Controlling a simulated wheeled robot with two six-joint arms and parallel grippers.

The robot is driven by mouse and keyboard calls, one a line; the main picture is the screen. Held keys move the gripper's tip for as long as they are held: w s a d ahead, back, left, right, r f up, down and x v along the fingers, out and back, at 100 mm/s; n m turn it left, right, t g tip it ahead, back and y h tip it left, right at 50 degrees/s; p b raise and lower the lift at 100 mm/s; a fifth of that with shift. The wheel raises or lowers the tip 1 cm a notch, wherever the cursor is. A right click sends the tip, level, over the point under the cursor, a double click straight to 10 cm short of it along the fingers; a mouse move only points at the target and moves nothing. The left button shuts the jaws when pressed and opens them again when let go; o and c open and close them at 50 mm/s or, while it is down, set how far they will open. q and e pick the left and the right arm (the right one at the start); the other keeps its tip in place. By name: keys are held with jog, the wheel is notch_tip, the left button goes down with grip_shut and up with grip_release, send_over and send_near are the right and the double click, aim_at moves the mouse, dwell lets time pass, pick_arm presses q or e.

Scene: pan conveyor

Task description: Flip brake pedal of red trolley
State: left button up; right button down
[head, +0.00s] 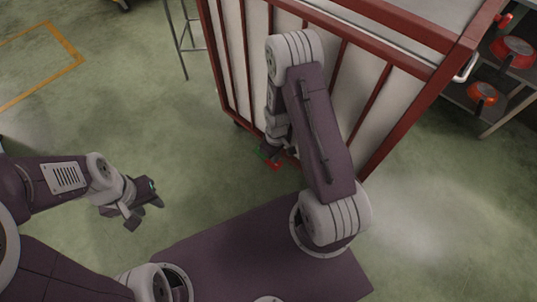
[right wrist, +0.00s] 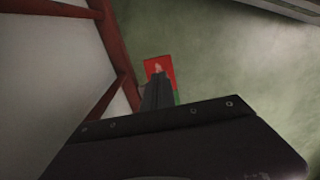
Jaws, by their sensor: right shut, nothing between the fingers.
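The red trolley (head: 455,50) has a red frame, pale side panels and a grey top; it stands in front of me, and its frame and panel also show at the left of the right wrist view (right wrist: 122,75). The brake pedal (head: 274,165) is a small red and green piece low at the trolley's bottom edge. In the right wrist view the red part of the pedal (right wrist: 158,66) shows just beyond my fingertips, with a sliver of green beside them. My right gripper (right wrist: 158,82) is shut and empty, over or against the pedal; contact is unclear. My left gripper (head: 146,207) is open and empty over the floor.
A shelf with red pans (head: 512,50) stands at the right behind the trolley. A thin metal stand (head: 183,40) is at the upper left. A yellow line (head: 70,50) marks the green floor, which is clear on the left and at lower right.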

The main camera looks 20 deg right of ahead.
notch_tip(320, 180, up, 6)
jog(key=p, duration=0.5)
jog(key=shift+f, duration=0.15)
